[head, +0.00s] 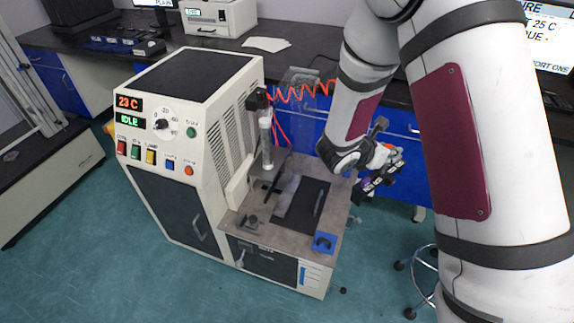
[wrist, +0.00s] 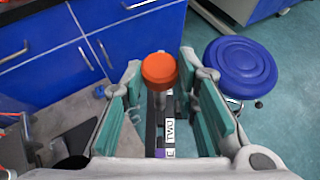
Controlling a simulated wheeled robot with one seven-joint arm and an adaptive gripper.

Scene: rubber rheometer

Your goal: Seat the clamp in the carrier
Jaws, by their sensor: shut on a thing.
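My gripper (head: 378,176) hangs off the right edge of the machine's worktop in the head view. In the wrist view its teal-padded fingers (wrist: 165,115) stand on either side of a dark item with an orange round knob (wrist: 159,70) and a white label, which looks like the clamp. The gripper is shut on it, though the contact is partly hidden. I cannot surely tell which part is the carrier. A slim metal column unit (head: 267,138) stands at the worktop's back left, and a blue block with a curved dark recess (head: 324,243) sits at its front right corner.
The beige machine (head: 185,120) reads 23 C and IDLE. Its worktop (head: 262,232) holds a dark mat (head: 301,207) and a small dark fitting (head: 251,221). Blue cabinets (wrist: 120,35) stand behind. A blue round stool (wrist: 241,66) is at the right.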

